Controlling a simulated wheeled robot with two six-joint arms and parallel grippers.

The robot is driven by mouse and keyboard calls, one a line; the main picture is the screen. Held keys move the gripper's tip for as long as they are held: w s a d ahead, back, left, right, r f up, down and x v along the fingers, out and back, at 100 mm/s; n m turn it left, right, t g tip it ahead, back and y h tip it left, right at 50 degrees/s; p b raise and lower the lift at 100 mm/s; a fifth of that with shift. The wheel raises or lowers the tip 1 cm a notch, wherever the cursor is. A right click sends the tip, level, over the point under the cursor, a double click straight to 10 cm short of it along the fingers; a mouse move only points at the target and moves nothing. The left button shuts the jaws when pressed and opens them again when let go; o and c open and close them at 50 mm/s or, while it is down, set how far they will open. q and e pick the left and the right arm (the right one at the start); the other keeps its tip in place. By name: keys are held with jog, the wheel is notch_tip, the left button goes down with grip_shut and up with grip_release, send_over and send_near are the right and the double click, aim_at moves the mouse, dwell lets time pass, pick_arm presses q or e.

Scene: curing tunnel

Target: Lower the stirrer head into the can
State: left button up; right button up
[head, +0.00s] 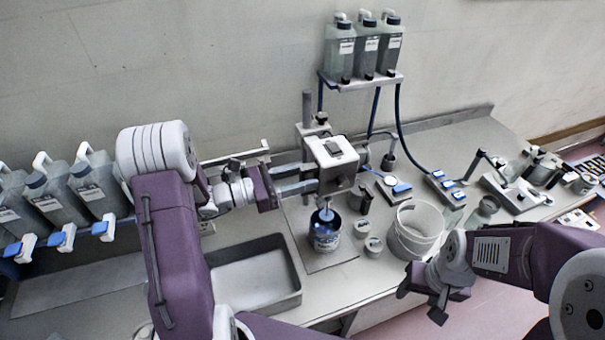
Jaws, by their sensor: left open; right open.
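The stirrer head (333,152) is a white and grey box on a post, standing above the can. Its short shaft (326,206) points down at the can's mouth; I cannot tell how far its lower end reaches inside. The can (325,240) is blue with a pale label and stands upright on a flat plate. My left gripper (316,178) is open, its two long fingers reaching from the left to the stirrer head's left side; whether they touch it is unclear. My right gripper (422,303) is open and empty at the bench's front edge, right of the can.
A white bucket (416,232) and small tubs (373,247) stand right of the can. An empty grey tray (255,278) lies to its left. Bottles (366,45) sit on a shelf behind, with hoses hanging down. More jugs (95,180) stand at far left.

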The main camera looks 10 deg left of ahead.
pick_arm(q)
grip_shut()
dwell(1.4)
